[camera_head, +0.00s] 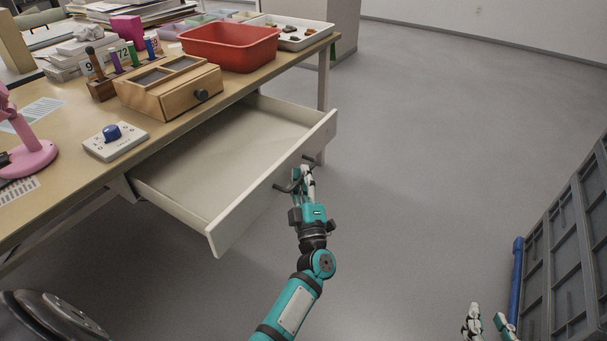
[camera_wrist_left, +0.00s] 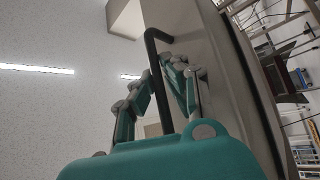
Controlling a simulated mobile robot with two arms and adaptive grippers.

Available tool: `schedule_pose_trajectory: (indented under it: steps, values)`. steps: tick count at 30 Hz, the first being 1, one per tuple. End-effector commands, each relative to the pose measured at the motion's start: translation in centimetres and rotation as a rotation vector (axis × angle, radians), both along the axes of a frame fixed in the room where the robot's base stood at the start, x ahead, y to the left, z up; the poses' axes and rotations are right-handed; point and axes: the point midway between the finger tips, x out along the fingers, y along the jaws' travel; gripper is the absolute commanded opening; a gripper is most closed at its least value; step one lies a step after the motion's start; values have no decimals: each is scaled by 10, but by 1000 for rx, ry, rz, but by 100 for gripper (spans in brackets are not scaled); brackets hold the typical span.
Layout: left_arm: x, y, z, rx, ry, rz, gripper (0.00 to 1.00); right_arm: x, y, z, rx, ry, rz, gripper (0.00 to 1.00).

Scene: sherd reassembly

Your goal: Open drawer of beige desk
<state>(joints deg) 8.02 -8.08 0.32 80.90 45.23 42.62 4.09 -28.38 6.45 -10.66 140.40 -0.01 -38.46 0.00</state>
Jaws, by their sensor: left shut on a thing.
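The beige desk (camera_head: 62,112) fills the left of the head view. Its white drawer (camera_head: 225,150) is pulled well out and looks empty inside. A dark bar handle (camera_head: 284,188) is on the drawer front (camera_head: 240,222). My left gripper (camera_head: 305,176) is shut on this handle, its fingers hiding the middle of it. In the left wrist view the handle (camera_wrist_left: 154,50) runs between the left gripper's two fingers (camera_wrist_left: 160,88). My right gripper (camera_head: 489,322) is at the bottom right of the head view, open and empty, away from the desk.
On the desk are a red bin (camera_head: 230,48), a white tray (camera_head: 292,32), a wooden box (camera_head: 165,92), a white device with a blue knob (camera_head: 115,141) and a pink stand (camera_head: 28,158). A grey crate (camera_head: 570,250) stands at right. The floor between is clear.

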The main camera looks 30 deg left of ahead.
Motion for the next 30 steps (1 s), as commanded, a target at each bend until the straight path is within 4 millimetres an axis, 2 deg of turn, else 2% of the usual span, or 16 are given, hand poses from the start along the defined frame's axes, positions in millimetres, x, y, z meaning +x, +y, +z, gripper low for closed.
schedule_pose_trajectory:
  steps: [14,15,17,30]
  values:
    - [0,0,3,-1,-6,1,0,-1,-1,-3,-4,18,-1,33]
    - [0,0,3,-1,-6,1,12,-1,-1,-3,-4,18,-1,33]
    - [0,0,2,0,-6,1,20,-1,-1,-3,-4,18,-1,33]
    - [0,1,1,0,-2,1,20,-2,-1,-3,-4,17,-1,33]
